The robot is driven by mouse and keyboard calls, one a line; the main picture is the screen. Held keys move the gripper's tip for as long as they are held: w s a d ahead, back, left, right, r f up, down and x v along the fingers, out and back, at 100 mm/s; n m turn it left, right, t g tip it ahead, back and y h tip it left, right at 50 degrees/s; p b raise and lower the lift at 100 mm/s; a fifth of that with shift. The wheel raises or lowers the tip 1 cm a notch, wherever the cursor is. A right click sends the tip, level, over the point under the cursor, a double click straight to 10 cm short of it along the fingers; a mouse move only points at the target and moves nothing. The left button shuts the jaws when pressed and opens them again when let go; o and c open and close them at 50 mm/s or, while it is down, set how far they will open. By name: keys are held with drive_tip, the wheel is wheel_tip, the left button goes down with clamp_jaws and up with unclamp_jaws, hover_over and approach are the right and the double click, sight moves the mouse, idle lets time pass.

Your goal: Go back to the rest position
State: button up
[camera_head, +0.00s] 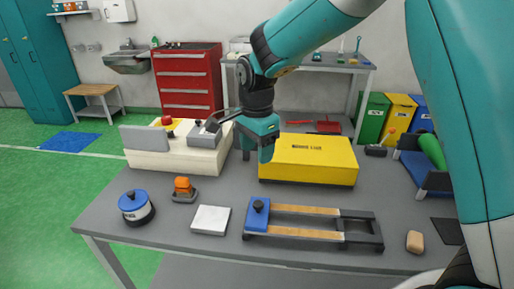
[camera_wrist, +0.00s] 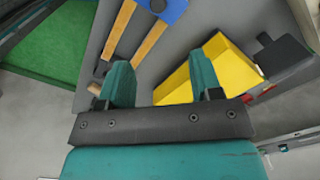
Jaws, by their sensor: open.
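My gripper (camera_head: 264,150) hangs above the grey table, in front of the left end of the yellow box (camera_head: 312,160). In the wrist view my gripper (camera_wrist: 161,78) shows its two teal fingers spread apart with nothing between them. The yellow box (camera_wrist: 228,70) lies below and beyond the right finger. The sliding fixture with a blue block (camera_head: 257,213) and wooden rails lies on the table; its rails (camera_wrist: 150,42) also show in the wrist view between the fingers. My arm covers part of the right side of the head view.
On the grey table (camera_head: 170,224) are a blue-lidded round pot (camera_head: 136,207), an orange-topped tool (camera_head: 184,189), a white square (camera_head: 211,220) and a tan block (camera_head: 415,242). A cream machine (camera_head: 187,148) stands at the back left. A red drawer cabinet (camera_head: 188,83) and colored bins (camera_head: 371,120) stand behind.

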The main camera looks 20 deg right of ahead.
drive_tip(key=s+a+r+n+y, duration=0.1)
drive_tip(key=s+r+n, duration=0.1)
drive_tip(key=s+n, duration=0.5)
drive_tip(key=s+a+r+n+y, duration=0.1)
drive_tip(key=s+r+n, duration=0.2)
drive_tip(key=s+n, duration=0.4)
drive_tip(key=s+a+r+n+y, duration=0.1)
drive_tip(key=s+r+n+y, duration=0.1)
drive_tip(key=s+n, duration=0.5)
drive_tip(key=s, duration=0.5)
drive_tip(key=shift+s+a+r+n, duration=0.3)
drive_tip(key=shift+s+a, duration=0.05)
